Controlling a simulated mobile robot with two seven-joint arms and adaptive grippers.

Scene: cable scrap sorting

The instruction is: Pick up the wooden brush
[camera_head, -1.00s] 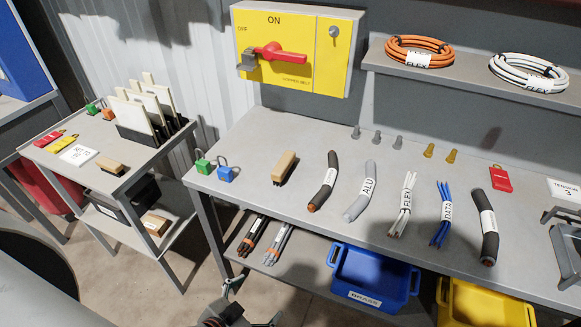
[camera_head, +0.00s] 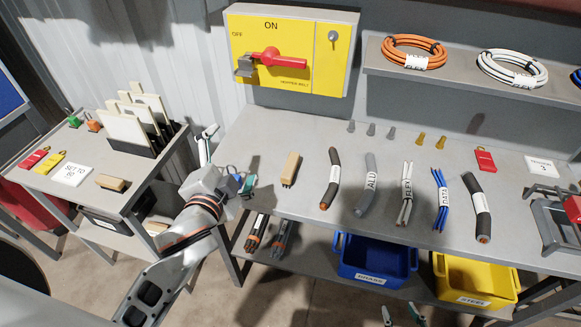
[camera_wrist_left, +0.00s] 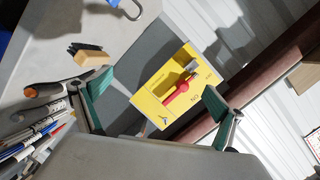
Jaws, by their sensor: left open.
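A wooden brush (camera_head: 290,168) with dark bristles lies on the grey workbench (camera_head: 325,140), near its left end. It also shows in the left wrist view (camera_wrist_left: 92,54), beyond the left finger. A second, similar wooden brush (camera_head: 111,183) lies on the side cart. My left gripper (camera_head: 230,157) is open and empty at the bench's left end, left of the bench brush and apart from it. Its teal finger pads show wide apart in the left wrist view (camera_wrist_left: 158,108). My right gripper (camera_head: 400,313) shows only as two separated fingertips at the bottom edge.
A blue padlock (camera_wrist_left: 88,28) is near the brush; my left gripper partly covers the padlocks in the head view. A dark cable piece (camera_head: 330,180) lies right of the brush. The yellow switch box (camera_head: 290,50) stands behind. Blue (camera_head: 375,262) and yellow (camera_head: 475,283) bins sit below.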

